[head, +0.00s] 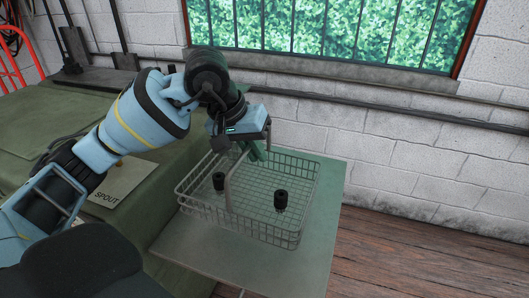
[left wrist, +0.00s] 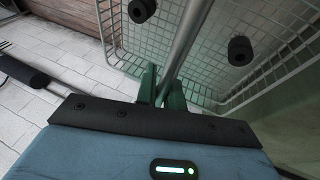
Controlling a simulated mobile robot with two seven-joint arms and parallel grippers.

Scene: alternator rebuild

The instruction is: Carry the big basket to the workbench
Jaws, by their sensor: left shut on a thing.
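The big wire basket (head: 268,234) is in the middle of the head view, over a flat grey-green top (head: 205,248). I cannot tell whether it rests on that top or hangs just above it. Two black cylindrical parts (head: 281,199) are inside it. My left gripper (head: 254,152) is above the basket, its green fingers shut on the basket's bar handle (head: 229,190). The left wrist view shows the fingers (left wrist: 162,88) around the handle (left wrist: 186,45), with the basket mesh (left wrist: 225,55) beyond. My right gripper is not in view.
A green-covered table (head: 40,115) stands at the left, with a sheet marked SPOUT (head: 118,183) on it. A white brick wall (head: 400,150) with a pipe and a barred window is behind. Wooden floor (head: 420,255) lies open at the right.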

